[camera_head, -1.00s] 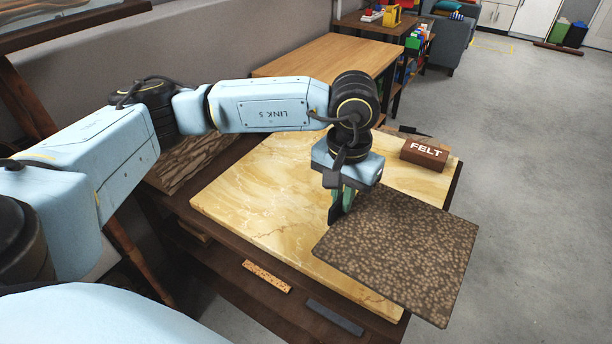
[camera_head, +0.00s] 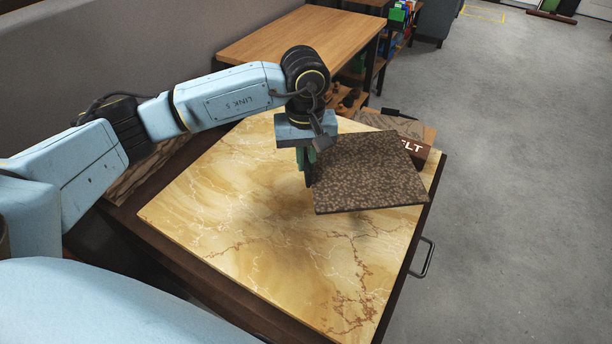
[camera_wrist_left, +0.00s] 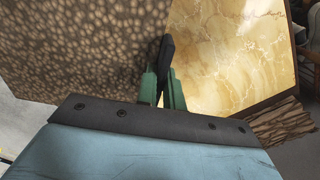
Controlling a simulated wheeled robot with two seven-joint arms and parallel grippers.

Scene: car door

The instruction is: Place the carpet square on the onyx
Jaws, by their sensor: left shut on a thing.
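The carpet square (camera_head: 368,172) is a thin brown speckled sheet. My left gripper (camera_head: 308,178) is shut on its left edge and holds it, and the sheet reaches out to the right. In the left wrist view the carpet square (camera_wrist_left: 80,45) fills the upper left, with the green fingers of the left gripper (camera_wrist_left: 163,80) at its edge. Below it lies the onyx (camera_head: 260,240), a large yellow-tan veined slab on a dark table; it also shows in the left wrist view (camera_wrist_left: 235,50). A shadow on the slab suggests the carpet is above it. My right gripper is not in view.
A dark block labelled FELT (camera_head: 418,150), partly hidden by the carpet, stands at the slab's far right. A wooden table (camera_head: 290,40) is behind. A rough brown bark-like piece (camera_head: 150,170) lies left of the slab. The slab's front is clear.

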